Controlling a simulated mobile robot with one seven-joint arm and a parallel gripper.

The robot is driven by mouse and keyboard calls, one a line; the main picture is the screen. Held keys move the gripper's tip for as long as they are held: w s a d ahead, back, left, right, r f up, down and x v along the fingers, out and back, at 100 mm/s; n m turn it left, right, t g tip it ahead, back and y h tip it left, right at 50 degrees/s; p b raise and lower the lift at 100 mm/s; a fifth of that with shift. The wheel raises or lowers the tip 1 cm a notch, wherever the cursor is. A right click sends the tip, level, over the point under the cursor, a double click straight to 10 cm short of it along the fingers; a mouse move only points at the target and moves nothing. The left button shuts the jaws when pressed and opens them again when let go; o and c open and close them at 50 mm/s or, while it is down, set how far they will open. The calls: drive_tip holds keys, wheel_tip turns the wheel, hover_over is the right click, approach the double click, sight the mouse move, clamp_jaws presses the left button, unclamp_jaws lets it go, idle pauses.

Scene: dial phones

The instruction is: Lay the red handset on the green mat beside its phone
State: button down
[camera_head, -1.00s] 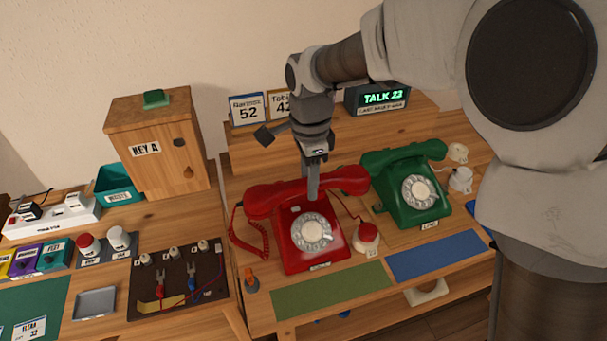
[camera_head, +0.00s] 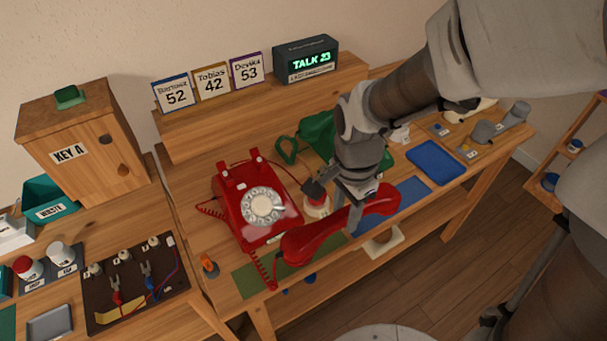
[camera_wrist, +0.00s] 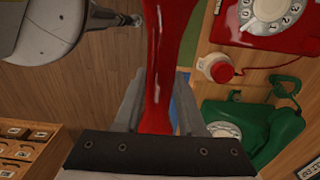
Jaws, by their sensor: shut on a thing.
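My gripper (camera_head: 356,208) is shut on the red handset (camera_head: 312,243), holding it by its middle in the air at the front edge of the desk. The handset also fills the top centre of the wrist view (camera_wrist: 167,50), between my fingers. The red phone (camera_head: 228,205) stands on the desk with its cradle empty; its coiled cord hangs at the left. The green mat (camera_head: 250,282) lies in front of the red phone, partly hidden by the handset. In the head view the handset's left end is over the mat's right part; its right end is near the blue mat (camera_head: 412,188).
The green phone (camera_head: 318,128) is mostly behind my arm. A red-topped button (camera_wrist: 221,72) stands between the phones. A small orange-topped peg (camera_head: 208,265) stands left of the green mat. A blue tray (camera_head: 436,160) lies farther right. A display (camera_head: 305,62) reads "TALK 23".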

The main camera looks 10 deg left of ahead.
drive_tip(key=shift+s+d+f, duration=0.25)
drive_tip(key=shift+s+d, duration=0.05)
drive_tip(key=shift+d, duration=0.2)
drive_tip(key=shift+s+f, duration=0.15)
drive_tip(key=shift+f, duration=0.1)
drive_tip(key=a+f, duration=0.2)
drive_tip(key=a, duration=0.1)
drive_tip(key=s+a+f+b, duration=0.1)
drive_tip(key=a+f, duration=0.1)
drive_tip(key=a, duration=0.2)
drive_tip(key=a+f, duration=0.2)
drive_tip(key=a, duration=0.2)
drive_tip(key=shift+s+a+f+b, duration=0.1)
drive_tip(key=shift+s+f+b, duration=0.1)
drive_tip(key=shift+f+b, duration=0.65)
drive_tip(key=shift+f, duration=1.45)
drive_tip(key=shift+f, duration=0.15)
drive_tip(key=c, duration=0.5)
unclamp_jaws()
